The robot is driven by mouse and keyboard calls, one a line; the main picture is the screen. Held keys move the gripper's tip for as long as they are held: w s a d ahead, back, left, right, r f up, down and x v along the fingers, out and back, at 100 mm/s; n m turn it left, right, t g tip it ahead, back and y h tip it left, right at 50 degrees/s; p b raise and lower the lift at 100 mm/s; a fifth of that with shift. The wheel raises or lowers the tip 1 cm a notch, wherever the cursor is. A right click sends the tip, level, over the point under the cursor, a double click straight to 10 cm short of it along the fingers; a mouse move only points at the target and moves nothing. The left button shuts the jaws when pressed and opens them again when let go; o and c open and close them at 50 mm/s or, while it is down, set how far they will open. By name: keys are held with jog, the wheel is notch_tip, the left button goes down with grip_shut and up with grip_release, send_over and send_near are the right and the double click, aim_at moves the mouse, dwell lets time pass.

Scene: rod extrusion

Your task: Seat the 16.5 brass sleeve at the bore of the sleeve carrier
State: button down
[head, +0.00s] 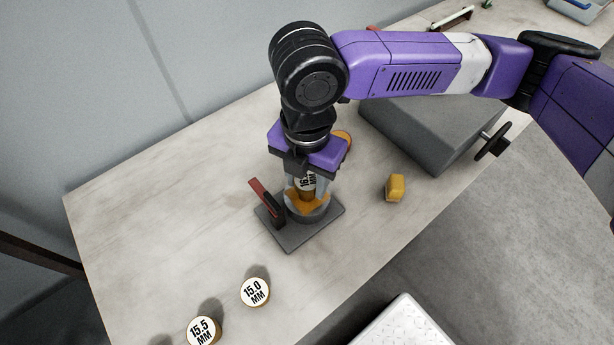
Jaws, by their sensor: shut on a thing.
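The sleeve carrier (292,235) is a dark flat plate on the bench with a grey round seat on it. A lever with a red handle (261,190) stands at its left side. My gripper (306,199) points down over the seat and is shut on the 16.5 brass sleeve (308,182). The sleeve is upright and in line with the seat. The fingers and the orange parts at their tips hide its lower end and the bore, so I cannot tell whether it is in the bore.
Sleeves labelled 15.0 MM (255,292) and 15.5 MM (204,331) stand at the front left. A yellow block (396,187) lies right of the carrier. A large grey box (435,125) with a dark handle is behind it. An orange round thing (344,143) is partly hidden behind my gripper.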

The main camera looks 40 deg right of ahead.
aim_at(307, 180)
jog(key=shift+f+b, duration=0.8)
jog(key=shift+f, duration=0.4)
jog(key=c, duration=0.7)
grip_release()
jog(key=shift+r+p, duration=0.45)
jog(key=shift+r, duration=3.5)
